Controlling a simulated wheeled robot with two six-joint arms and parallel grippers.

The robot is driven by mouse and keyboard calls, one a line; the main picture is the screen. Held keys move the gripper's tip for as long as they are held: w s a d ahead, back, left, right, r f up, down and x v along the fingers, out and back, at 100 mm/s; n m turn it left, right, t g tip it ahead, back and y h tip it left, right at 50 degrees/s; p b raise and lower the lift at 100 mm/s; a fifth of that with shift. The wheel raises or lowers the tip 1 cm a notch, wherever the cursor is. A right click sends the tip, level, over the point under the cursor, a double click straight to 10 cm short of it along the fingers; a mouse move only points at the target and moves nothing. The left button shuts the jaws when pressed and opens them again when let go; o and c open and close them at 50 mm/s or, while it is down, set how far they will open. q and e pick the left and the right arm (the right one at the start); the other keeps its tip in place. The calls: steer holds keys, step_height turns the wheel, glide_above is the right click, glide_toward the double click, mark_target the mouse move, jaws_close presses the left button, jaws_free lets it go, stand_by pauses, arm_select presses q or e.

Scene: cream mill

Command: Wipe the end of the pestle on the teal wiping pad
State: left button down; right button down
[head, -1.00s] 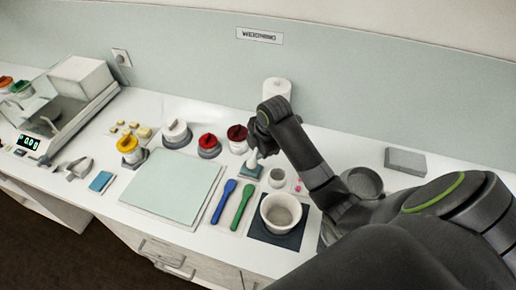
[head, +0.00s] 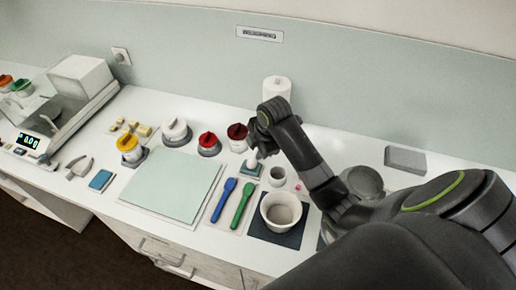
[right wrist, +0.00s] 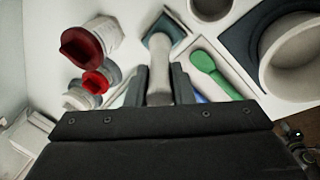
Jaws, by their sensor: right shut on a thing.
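My right gripper (right wrist: 160,88) is shut on the pale pestle (right wrist: 160,66), which points down and away from the fingers. The teal wiping pad (right wrist: 173,27) lies on a light-rimmed base under the pestle's end. In the head view the pestle (head: 252,161) stands over the pad (head: 258,173), and my right gripper (head: 262,150) is partly hidden by its own wrist. The pestle's end meets the pad in the picture; I cannot tell for sure whether it presses on it. The left gripper is not in view.
A white mortar (head: 281,211) stands on a dark mat (head: 262,233). A small cup (head: 277,176) is close right of the pad. Green (head: 241,203) and blue (head: 223,201) spatulas lie in front. Red-lidded jars (head: 208,143) (head: 238,137) stand behind left, beside a pale green board (head: 172,185).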

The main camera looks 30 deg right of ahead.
steer(key=shift+f+p, duration=0.1)
steer(key=shift+p, duration=0.2)
stand_by(1.0)
steer(key=shift+s, duration=0.1)
steer(key=shift+s+d+p, duration=0.35)
steer(key=shift+d+p, duration=0.05)
steer(key=shift+p, duration=0.3)
steer(key=shift+w+a, duration=0.8)
steer(key=shift+w, duration=0.15)
steer(key=shift+s+d, duration=0.8)
steer(key=shift+s, duration=0.15)
steer(key=shift+w+a, duration=0.8)
steer(key=shift+w, duration=0.1)
steer(key=shift+s+d, duration=0.85)
steer(key=shift+s, duration=0.05)
steer(key=shift+r, duration=0.2)
